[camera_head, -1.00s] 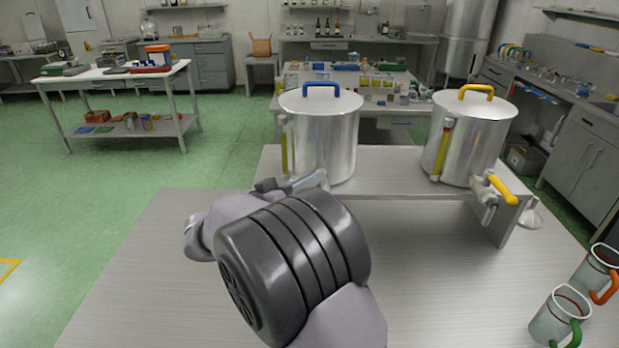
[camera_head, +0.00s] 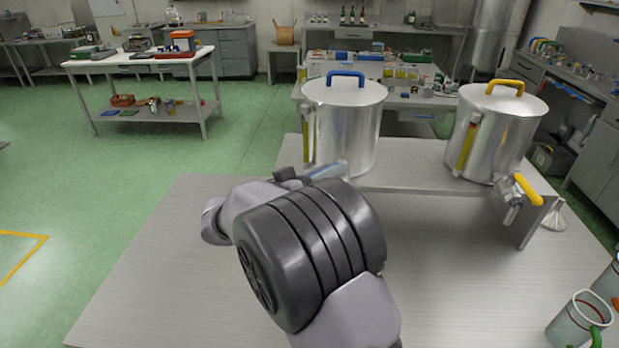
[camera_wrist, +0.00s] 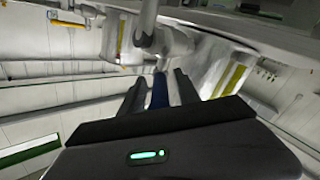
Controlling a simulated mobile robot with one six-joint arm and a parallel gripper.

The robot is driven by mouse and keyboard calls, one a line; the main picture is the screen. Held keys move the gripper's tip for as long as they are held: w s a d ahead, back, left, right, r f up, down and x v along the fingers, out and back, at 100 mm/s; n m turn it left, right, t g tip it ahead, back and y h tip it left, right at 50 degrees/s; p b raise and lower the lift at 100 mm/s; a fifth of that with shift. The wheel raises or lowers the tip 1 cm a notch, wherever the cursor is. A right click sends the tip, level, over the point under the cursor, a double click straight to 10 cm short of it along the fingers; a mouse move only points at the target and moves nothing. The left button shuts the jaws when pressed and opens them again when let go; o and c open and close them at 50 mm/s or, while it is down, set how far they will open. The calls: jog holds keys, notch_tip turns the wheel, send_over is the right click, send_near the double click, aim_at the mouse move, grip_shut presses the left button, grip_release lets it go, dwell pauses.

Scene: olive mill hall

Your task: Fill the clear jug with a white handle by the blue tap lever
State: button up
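The blue tap lever (camera_wrist: 159,92) shows in the wrist view, between the two dark fingers of my gripper (camera_wrist: 160,88). Narrow gaps seem to show beside the lever, so the fingers look open around it. The grey tap body (camera_wrist: 146,32) is just ahead of the fingertips. I cannot make out the clear jug with a white handle in either view.
A second steel tank (camera_head: 492,135) has a yellow lid handle and a yellow tap lever (camera_head: 528,190). A jug with a green handle (camera_head: 575,322) stands at the lower right, another cut off beside it. A funnel (camera_head: 555,218) lies right of the shelf (camera_head: 415,160). The left worktop (camera_head: 150,270) is clear.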

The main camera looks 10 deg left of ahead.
jog(key=p+v, duration=0.3)
jog(key=v, duration=1.3)
jog(key=shift+s+a, duration=0.3)
